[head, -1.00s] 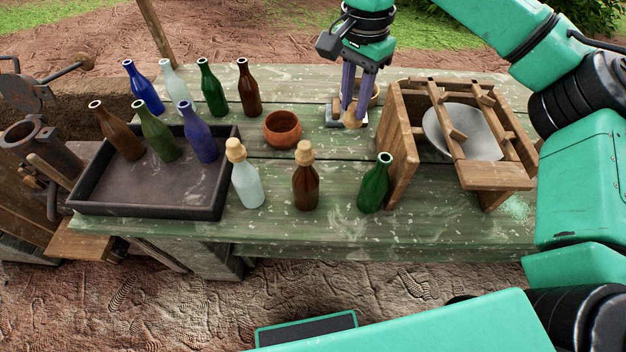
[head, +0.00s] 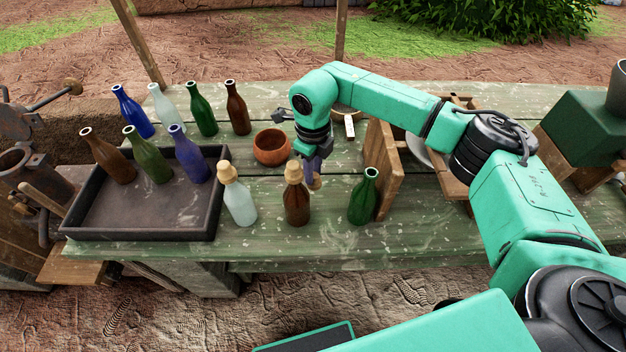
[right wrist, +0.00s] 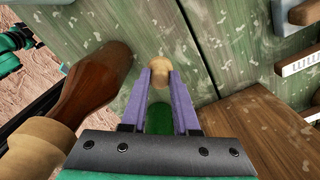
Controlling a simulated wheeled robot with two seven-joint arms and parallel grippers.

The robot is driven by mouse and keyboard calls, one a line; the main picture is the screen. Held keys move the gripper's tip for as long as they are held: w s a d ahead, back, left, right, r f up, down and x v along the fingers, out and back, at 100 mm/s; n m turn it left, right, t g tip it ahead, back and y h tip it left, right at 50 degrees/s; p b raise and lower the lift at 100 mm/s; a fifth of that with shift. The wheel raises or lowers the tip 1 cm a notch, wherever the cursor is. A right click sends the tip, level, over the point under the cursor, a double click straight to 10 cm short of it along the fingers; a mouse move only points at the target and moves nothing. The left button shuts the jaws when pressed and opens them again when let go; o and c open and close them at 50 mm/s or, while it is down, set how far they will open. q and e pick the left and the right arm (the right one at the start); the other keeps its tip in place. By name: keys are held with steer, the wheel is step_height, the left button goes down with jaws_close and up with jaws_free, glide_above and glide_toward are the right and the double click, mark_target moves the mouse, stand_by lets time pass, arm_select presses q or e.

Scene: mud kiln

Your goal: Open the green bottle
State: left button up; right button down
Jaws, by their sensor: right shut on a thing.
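The green bottle (head: 363,198) stands upright at the front of the table, beside the wooden rack, with its mouth bare. My right gripper (head: 313,178) is up and left of it in the head view, behind the corked brown bottle (head: 297,203). In the right wrist view my right gripper (right wrist: 160,82) is shut on a rounded, cork-coloured stopper (right wrist: 159,67). A green shape (right wrist: 159,119), likely the green bottle, shows partly between the fingers; the rest is hidden. My left gripper is not in view.
A corked pale bottle (head: 238,203) stands left of the brown one. A dark tray (head: 140,236) holds several open bottles. More open bottles stand behind it. A clay bowl (head: 272,147) is mid-table. The wooden rack (head: 386,170) is partly hidden by my arm.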

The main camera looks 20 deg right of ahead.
mark_target(313, 194)
step_height(313, 194, down, 6)
steer(key=shift+r+p, duration=0.25)
steer(key=shift+p, duration=0.2)
steer(key=shift+f, duration=0.1)
steer(key=shift+f, duration=0.1)
steer(key=shift+f+b, duration=0.15)
steer(key=shift+b, duration=0.15)
steer(key=c, duration=0.7)
jaws_free()
steer(key=shift+o, duration=0.2)
